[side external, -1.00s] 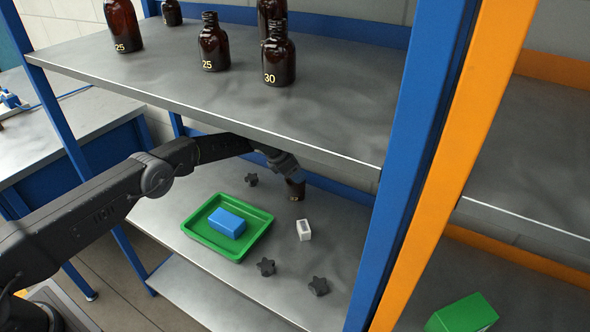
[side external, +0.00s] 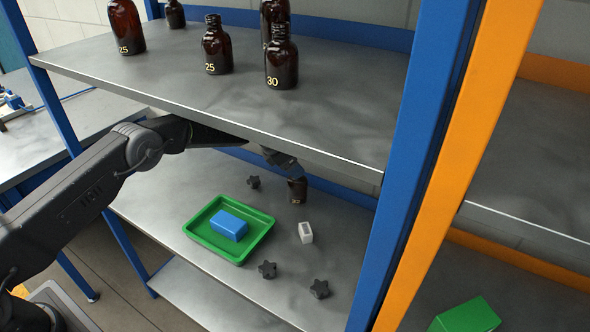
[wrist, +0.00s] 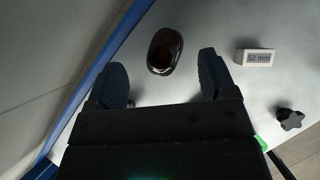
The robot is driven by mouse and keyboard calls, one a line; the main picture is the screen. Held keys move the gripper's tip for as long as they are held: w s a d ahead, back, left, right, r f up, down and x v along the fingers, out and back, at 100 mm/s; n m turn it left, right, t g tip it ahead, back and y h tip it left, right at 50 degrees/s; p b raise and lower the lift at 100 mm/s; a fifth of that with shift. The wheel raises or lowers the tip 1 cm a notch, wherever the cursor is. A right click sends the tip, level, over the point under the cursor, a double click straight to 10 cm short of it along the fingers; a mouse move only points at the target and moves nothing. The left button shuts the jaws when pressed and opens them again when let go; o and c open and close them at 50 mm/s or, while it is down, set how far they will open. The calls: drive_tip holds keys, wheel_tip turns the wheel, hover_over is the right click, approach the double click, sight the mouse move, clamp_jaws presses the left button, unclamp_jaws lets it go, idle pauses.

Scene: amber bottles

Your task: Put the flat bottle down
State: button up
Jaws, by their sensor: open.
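The flat bottle (side external: 298,190) is small, dark brown and glossy. It appears to stand upright on the lower shelf, towards the back, below the upper shelf's front edge. In the wrist view the bottle (wrist: 165,50) shows as a dark oval just beyond my fingertips, with clear space on both sides. My gripper (wrist: 161,72) is open and empty, its two black fingers spread wide. In the side view my gripper (side external: 284,162) is up and left of the bottle, partly hidden under the upper shelf.
A white block (side external: 305,232) marked "52 mm" in the wrist view stands near the bottle. A green tray (side external: 259,245) holds a blue block (side external: 229,225). Black star knobs (side external: 267,269) lie around. Several brown bottles (side external: 281,65) stand on the upper shelf. A blue post (side external: 410,170) is at right.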

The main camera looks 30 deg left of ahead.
sight(292, 179)
wheel_tip(292, 179, up, 6)
drive_tip(key=shift+f, duration=0.2)
idle(0.4)
